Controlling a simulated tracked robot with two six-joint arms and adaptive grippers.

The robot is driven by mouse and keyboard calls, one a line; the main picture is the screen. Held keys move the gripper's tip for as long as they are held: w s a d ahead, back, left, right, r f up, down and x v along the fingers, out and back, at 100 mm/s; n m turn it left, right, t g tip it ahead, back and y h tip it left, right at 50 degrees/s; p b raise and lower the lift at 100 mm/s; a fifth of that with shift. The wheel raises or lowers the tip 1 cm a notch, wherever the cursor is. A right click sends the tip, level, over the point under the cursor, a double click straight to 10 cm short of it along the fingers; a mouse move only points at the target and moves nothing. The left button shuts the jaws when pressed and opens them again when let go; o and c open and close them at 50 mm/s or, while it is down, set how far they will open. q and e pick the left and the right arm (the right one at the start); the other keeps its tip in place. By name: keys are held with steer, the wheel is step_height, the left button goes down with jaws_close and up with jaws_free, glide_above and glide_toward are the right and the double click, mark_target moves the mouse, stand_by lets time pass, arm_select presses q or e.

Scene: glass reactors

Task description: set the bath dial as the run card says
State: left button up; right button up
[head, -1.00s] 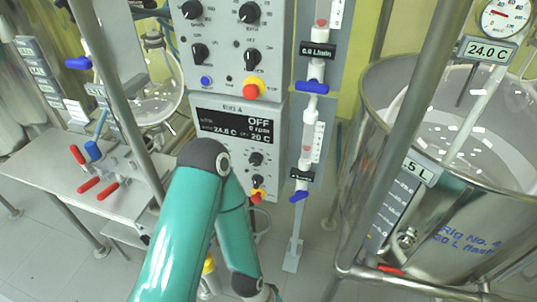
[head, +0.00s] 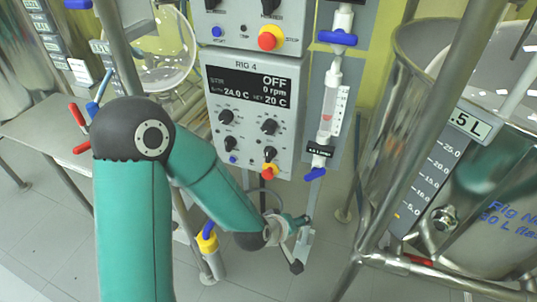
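The RIG 4 control box (head: 206,85) hangs on a frame ahead of me. Its display (head: 250,88) reads OFF, 0 rpm, bath 24.0 C and set 20 C. Below it are several black dials, among them an upper left dial (head: 226,116) and an upper right dial (head: 269,126). Their labels are too small to read, so I cannot tell which is the bath dial. No run card is readable. My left arm reaches in from the bottom left. Its gripper (head: 294,243) is below the box, apart from the dials; its fingers are unclear. My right gripper is out of view.
A flowmeter (head: 329,105) with blue valves stands just right. A steel vessel (head: 460,185) and its frame posts fill the right. A bench (head: 40,135) stands left.

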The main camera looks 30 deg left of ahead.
arm_select(q)
steer(key=s+a+r+n+t+y+b, duration=0.3)
steer(key=a+r+n+t+y+b, duration=0.3)
steer(key=a+r+n+t+b, duration=0.7)
steer(key=n+g+b, duration=0.1)
steer(key=n+g, duration=0.3)
steer(key=n, duration=0.1)
glide_toward(269, 131)
steer(key=shift+y, duration=0.4)
steer(key=x, duration=0.9)
steer(key=shift+w+d, duration=0.15)
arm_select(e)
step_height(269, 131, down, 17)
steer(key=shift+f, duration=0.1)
arm_select(q)
steer(key=c, duration=1.1)
steer(key=shift+f+m, duration=0.1)
steer(key=shift+m, duration=0.2)
steer(key=shift+c, duration=0.2)
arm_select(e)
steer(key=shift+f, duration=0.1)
